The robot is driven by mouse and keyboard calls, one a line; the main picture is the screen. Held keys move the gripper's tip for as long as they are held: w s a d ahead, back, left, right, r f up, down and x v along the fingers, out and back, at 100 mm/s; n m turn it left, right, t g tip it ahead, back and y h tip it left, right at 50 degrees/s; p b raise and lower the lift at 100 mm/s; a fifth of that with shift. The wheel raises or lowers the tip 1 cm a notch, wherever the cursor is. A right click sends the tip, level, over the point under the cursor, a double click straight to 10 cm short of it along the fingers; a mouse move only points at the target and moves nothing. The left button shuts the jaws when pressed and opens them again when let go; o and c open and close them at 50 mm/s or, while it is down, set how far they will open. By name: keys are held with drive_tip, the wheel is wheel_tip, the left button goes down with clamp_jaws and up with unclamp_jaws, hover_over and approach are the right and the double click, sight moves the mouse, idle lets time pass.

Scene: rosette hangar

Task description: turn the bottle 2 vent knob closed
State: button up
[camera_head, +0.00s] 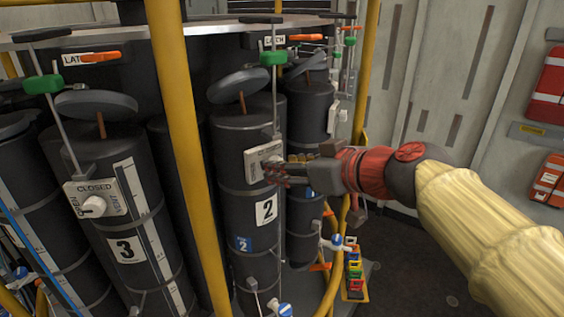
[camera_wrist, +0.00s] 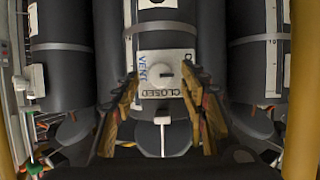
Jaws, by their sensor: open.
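Bottle 2 (camera_head: 237,190) is a dark upright cylinder with a "2" label, in the middle of the head view. Its white vent plate (camera_head: 252,166) is on its upper side, partly hidden by my gripper. In the wrist view, the vent plate (camera_wrist: 148,91) carries the words VENT and CLOSED, with CLOSED upside down. The round white vent knob (camera_wrist: 159,73) sits on it with a dark mark pointing right. My gripper (camera_head: 280,171) is open in front of the plate. In the wrist view, its fingertips (camera_wrist: 162,80) stand either side of the knob, with gaps visible between.
Bottle 3 (camera_head: 140,195) stands to the left, with its own vent plate and knob (camera_head: 94,207). Yellow posts (camera_head: 180,120) rise close to the bottles. Another dark bottle (camera_head: 310,115) stands behind on the right. Rods with green handles (camera_head: 273,58) hang above. Open floor lies at the right.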

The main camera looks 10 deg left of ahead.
drive_tip(key=shift+w+a+f, duration=0.25)
drive_tip(key=shift+w+a, duration=0.15)
drive_tip(key=shift+a, duration=0.15)
drive_tip(key=c, duration=0.3)
drive_tip(key=c, duration=0.8)
clamp_jaws()
